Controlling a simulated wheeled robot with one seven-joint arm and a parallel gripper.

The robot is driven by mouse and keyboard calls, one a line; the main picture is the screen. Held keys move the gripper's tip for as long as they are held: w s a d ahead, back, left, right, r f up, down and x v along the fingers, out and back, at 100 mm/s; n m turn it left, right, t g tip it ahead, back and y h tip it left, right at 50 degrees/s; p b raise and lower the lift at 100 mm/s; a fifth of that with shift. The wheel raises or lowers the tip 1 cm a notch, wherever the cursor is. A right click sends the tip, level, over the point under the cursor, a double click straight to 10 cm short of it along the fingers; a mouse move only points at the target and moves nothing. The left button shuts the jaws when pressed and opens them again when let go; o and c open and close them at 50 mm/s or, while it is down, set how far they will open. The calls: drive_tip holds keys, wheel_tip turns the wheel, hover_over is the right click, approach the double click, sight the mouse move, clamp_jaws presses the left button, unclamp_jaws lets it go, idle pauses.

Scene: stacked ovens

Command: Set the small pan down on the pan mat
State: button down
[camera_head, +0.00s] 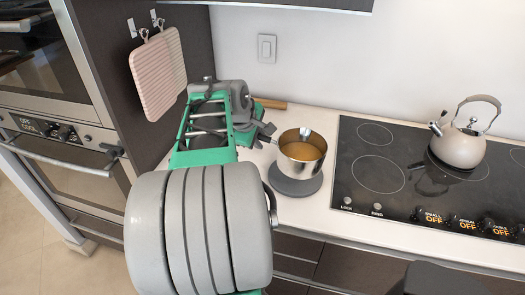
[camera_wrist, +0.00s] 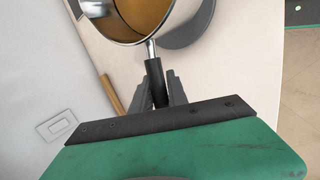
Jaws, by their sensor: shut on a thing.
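The small pan (camera_head: 301,168) is a steel pot with brown contents, held about upright at or just above the pan mat. I cannot tell if its base touches. The pan mat (camera_head: 292,190) is a dark grey disc on the white counter, its front part showing below the pan. My gripper (camera_head: 267,134) is left of the pan. In the wrist view, my gripper (camera_wrist: 159,88) is shut on the black handle of the small pan (camera_wrist: 192,12), fingers on both sides. The mat (camera_wrist: 196,30) shows partly behind the pan there.
A black cooktop (camera_head: 370,170) lies right of the mat, with a kettle (camera_head: 459,145) on it. A wooden item (camera_head: 270,103) lies behind my gripper. Pink boards (camera_head: 158,75) hang on the left cabinet beside the ovens (camera_head: 75,160). White counter (camera_head: 318,118) is clear behind the pan.

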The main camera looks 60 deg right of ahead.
drive_tip(key=shift+w+d+f+p, duration=0.3)
drive_tip(key=shift+d+f, duration=0.4)
drive_tip(key=shift+f, duration=0.75)
drive_tip(key=shift+w+d+f+p, duration=0.15)
drive_tip(key=shift+w+d+f, duration=0.4)
drive_tip(key=shift+f, duration=0.9)
drive_tip(key=shift+w+d+f+p, duration=0.25)
drive_tip(key=shift+d+f, duration=0.55)
drive_tip(key=shift+f, duration=0.65)
drive_tip(key=c, duration=1.4)
unclamp_jaws()
drive_tip(key=shift+s+f, duration=0.1)
drive_tip(key=shift+o, duration=0.5)
drive_tip(key=shift+a, duration=0.1)
